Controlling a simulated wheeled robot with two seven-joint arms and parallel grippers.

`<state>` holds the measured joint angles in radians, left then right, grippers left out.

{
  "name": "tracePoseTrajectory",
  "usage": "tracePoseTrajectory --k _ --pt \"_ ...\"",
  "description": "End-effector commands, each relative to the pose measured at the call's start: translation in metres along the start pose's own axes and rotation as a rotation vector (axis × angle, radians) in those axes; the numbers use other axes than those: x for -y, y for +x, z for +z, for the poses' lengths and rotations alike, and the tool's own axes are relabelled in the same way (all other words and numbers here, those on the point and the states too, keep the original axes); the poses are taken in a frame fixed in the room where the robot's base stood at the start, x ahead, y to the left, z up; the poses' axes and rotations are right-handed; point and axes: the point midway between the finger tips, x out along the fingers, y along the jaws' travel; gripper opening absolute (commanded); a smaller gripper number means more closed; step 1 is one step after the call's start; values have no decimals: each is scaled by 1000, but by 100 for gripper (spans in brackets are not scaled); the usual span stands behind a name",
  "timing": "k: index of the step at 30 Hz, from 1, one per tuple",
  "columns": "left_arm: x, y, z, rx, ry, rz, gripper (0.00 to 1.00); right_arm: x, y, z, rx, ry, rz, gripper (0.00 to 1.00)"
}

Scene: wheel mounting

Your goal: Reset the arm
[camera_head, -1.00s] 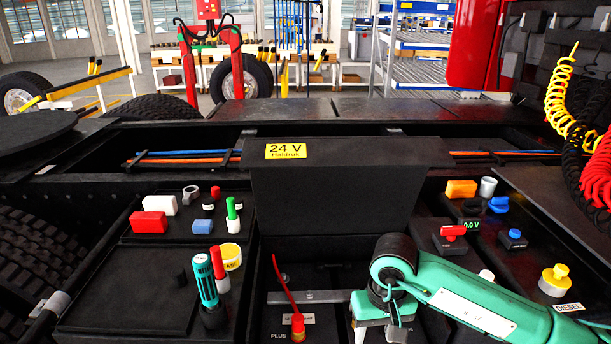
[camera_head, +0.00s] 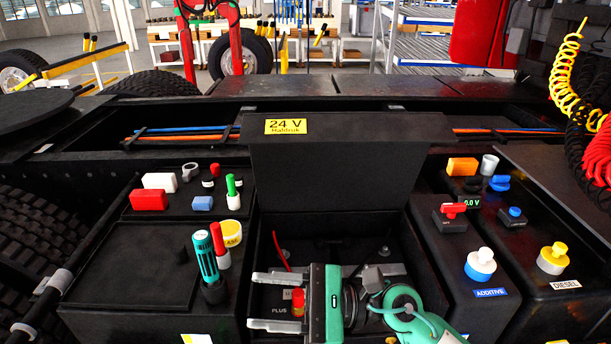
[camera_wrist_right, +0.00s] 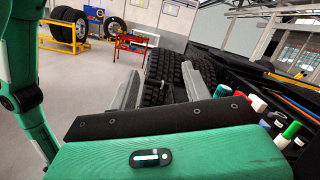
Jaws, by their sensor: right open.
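My right gripper (camera_head: 262,301) is at the bottom centre of the head view, above the front of the open black compartment under the 24 V lid (camera_head: 335,180). Its two grey fingers point left and are apart, with nothing held between them. A red-topped plug (camera_head: 298,303) marked PLUS shows behind the fingers; I cannot tell whether they touch it. In the right wrist view, the open fingers (camera_wrist_right: 162,85) frame a black tyre (camera_wrist_right: 163,75) in the background. My left gripper is in neither view.
Right of my arm are a white-and-blue ADDITIVE cap (camera_head: 480,264) and a yellow DIESEL cap (camera_head: 552,258). To the left stand a teal tool (camera_head: 205,257) and a red marker (camera_head: 219,246). Yellow (camera_head: 566,85) and red coiled hoses hang at the right.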

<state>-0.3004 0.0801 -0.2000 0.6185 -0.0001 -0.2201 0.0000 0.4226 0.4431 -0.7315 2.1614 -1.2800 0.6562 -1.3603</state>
Motion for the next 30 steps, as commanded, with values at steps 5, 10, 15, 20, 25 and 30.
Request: tracePoseTrajectory --k 5,10,15,20,25,30 --pt "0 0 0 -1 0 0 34 46 -28 27 266 438 -369 49" --pt "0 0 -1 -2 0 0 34 82 -87 18 530 870 -706 49" --pt "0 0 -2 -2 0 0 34 90 -159 -22 810 1288 -1041 49" --pt "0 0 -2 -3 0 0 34 59 -226 -77 1092 1650 -1368 49" --pt "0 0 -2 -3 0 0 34 -12 -281 -133 1408 1963 -1744 49" --pt "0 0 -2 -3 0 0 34 -96 -310 -164 -1392 -1759 1737 49"
